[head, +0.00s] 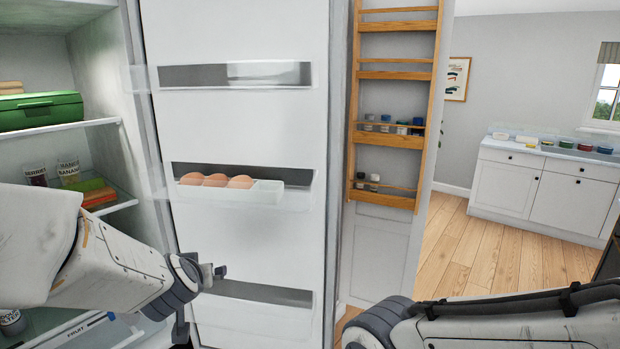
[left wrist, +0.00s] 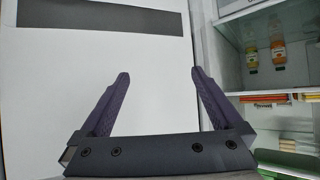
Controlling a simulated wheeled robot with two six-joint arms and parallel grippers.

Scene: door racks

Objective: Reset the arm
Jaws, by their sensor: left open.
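My left arm comes in from the left in the head view. My left gripper (head: 202,296) is in front of the lower part of the open white fridge door (head: 240,130). The left wrist view shows its two fingers (left wrist: 160,73) apart with nothing between them, facing the plain white panel. My right arm (head: 490,325) lies across the lower right of the head view. Its gripper is out of the picture.
A door bin (head: 265,195) holds several eggs (head: 215,180). Fridge shelves (head: 60,130) with a green box (head: 40,110) and jars are at left. A wooden rack (head: 395,100) with small jars is right of the door. Open floor (head: 490,255) lies before a white cabinet (head: 540,185).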

